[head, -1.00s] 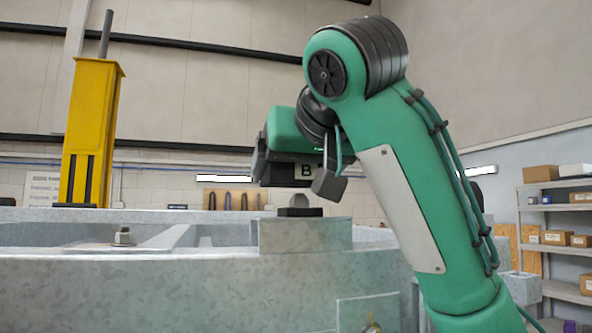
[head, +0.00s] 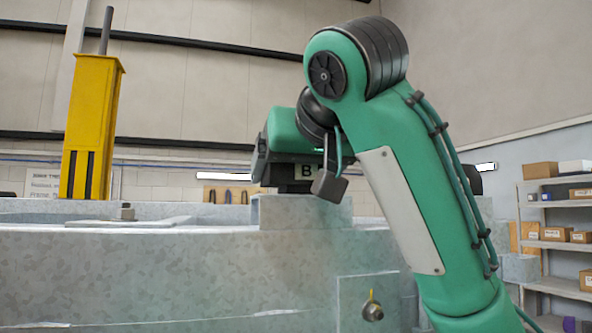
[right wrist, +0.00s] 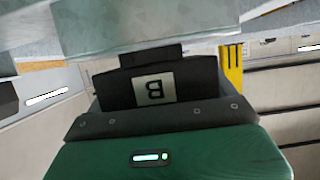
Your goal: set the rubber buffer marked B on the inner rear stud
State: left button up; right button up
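The rubber buffer (head: 307,170) is a black block with a white label marked B. My right gripper (head: 297,176) is shut on it, above a raised grey block (head: 300,214) on the metal frame. In the right wrist view the buffer (right wrist: 122,88) is in my green and black gripper (right wrist: 155,105), with its B upside down. A smaller dark piece (right wrist: 152,55) lies between the buffer and the grey metal (right wrist: 140,25). I cannot tell whether the buffer touches it. The stud under the buffer is hidden. My left gripper is not in view.
A nut on a stud (head: 127,211) shows on the frame at left. A yellow post (head: 92,125) stands behind it. A plate on the frame's near side carries a bolt (head: 373,311). Shelves with boxes (head: 556,235) stand at right.

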jog(key=shift+o, duration=1.1)
jog(key=shift+s, duration=0.1)
jog(key=shift+s+d+r+b, duration=0.15)
jog(key=shift+s+d+b, duration=0.05)
jog(key=shift+s+b, duration=0.2)
jog(key=b+v, duration=0.5)
jog(key=v, duration=0.7)
jog(key=shift+s+r+b, duration=0.2)
jog(key=shift+s+b, duration=0.1)
jog(key=shift+s, duration=0.05)
